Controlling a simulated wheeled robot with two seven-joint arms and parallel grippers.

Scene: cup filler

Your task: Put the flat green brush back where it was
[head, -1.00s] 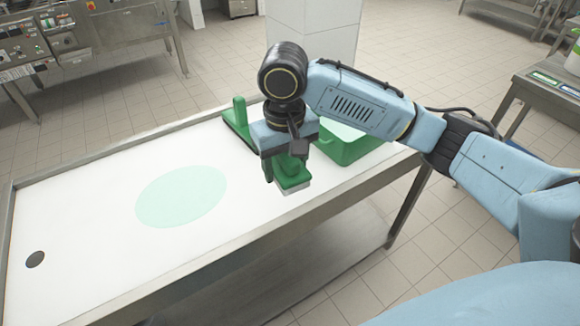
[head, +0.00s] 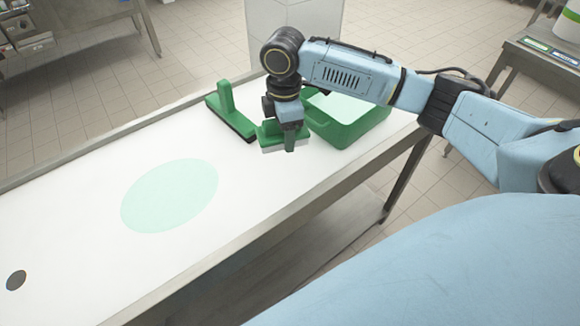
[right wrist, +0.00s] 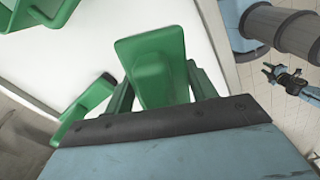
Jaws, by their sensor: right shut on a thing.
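My right gripper (head: 288,128) is shut on a flat green brush (head: 270,134) with pale bristles facing down. In the head view the brush is over the white table, just left of a green bin and right of a second brush. Whether its bristles touch the table is unclear. In the right wrist view the brush's green handle (right wrist: 155,68) stands between the fingers. My left gripper is outside the head view; a small dark gripper (right wrist: 285,80) at the right of the right wrist view looks like it, too small to read.
A longer green brush (head: 230,115) with dark bristles and an upright handle lies on the table (head: 90,200). The open green bin (head: 350,132) stands at the back right. A pale green oval (head: 170,195) marks the clear middle, with a dark round spot (head: 16,280) at left.

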